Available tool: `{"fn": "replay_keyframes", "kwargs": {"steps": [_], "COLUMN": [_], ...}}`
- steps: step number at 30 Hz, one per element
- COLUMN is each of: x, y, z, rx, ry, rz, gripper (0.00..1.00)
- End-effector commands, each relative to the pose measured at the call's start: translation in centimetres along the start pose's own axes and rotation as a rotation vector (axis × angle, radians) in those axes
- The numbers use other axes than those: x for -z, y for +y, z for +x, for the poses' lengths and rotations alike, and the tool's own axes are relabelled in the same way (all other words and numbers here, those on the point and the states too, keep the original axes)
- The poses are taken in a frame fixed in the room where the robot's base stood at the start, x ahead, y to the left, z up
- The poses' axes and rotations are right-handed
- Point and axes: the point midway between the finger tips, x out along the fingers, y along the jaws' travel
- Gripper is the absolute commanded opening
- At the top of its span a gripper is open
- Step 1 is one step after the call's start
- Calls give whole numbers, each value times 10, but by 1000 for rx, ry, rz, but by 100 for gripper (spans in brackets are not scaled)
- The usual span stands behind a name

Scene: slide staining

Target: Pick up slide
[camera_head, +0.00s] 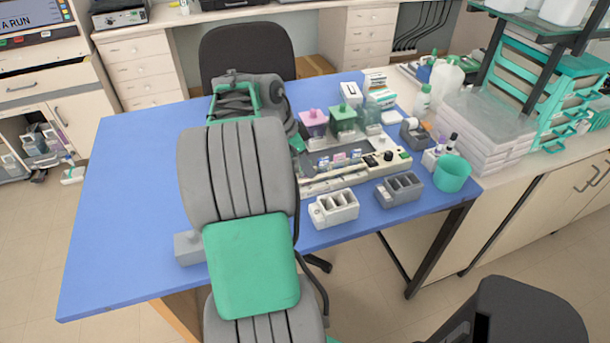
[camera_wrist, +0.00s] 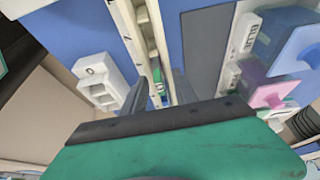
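I cannot make out a single slide clearly. The staining station (camera_head: 352,173) on the blue table holds small pale and blue-topped items (camera_head: 338,158) in its tray, too small to identify. In the wrist view, the pale rails of the station (camera_wrist: 142,40) run down between my fingers, with a small green and white item (camera_wrist: 157,76) in the channel. My gripper (camera_wrist: 160,90) has its two dark fingers apart, on either side of that channel, and I see nothing held. The fingertips' height above the station is unclear.
A white slotted rack (camera_head: 336,208) and a grey slotted rack (camera_head: 400,190) stand in front of the station. Pink (camera_head: 314,123) and green (camera_head: 343,119) lidded jars stand behind it. A teal cup (camera_head: 453,174) is near the right edge. The table's left side (camera_head: 125,200) is clear.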

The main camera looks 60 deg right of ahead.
Motion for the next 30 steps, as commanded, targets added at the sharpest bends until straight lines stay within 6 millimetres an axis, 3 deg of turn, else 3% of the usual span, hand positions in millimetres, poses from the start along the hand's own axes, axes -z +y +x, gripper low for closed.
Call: {"fn": "replay_keyframes", "kwargs": {"steps": [6, 19, 30], "x": [1, 2, 2], "y": [0, 1, 0], "z": [2, 2, 2], "rx": [0, -1, -1], "ry": [0, 0, 0], "rz": [2, 3, 3], "gripper": [35, 0, 0]}}
